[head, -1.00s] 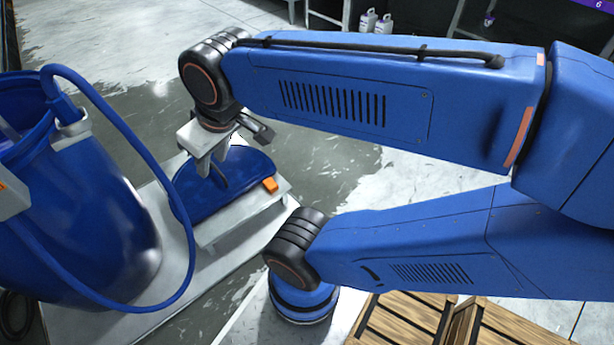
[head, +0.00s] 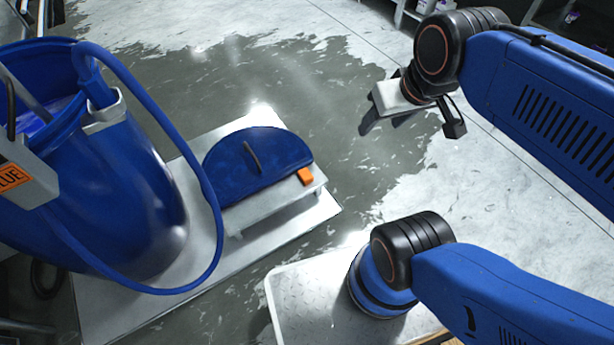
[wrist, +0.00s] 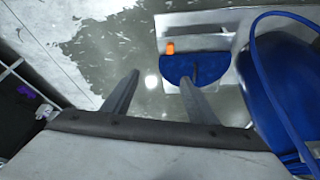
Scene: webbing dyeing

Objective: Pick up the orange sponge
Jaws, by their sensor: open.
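The orange sponge (head: 305,176) is a small block at the right end of the pale stand, beside a blue half-round lid (head: 258,160) with a dark handle. In the wrist view the orange sponge (wrist: 170,48) lies beyond the fingers, at the upper left of the blue lid (wrist: 196,70). My gripper (head: 372,122) is up and to the right of the sponge in the head view, apart from it. In the wrist view my gripper (wrist: 160,85) has its two fingers spread with nothing between them. Its fingertips are partly hidden in the head view.
A large blue vat (head: 110,200) with a looping blue hose (head: 212,220) stands left of the stand. The low stand (head: 262,208) sits on a pale platform (head: 110,320). Wet grey floor (head: 330,70) behind is clear.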

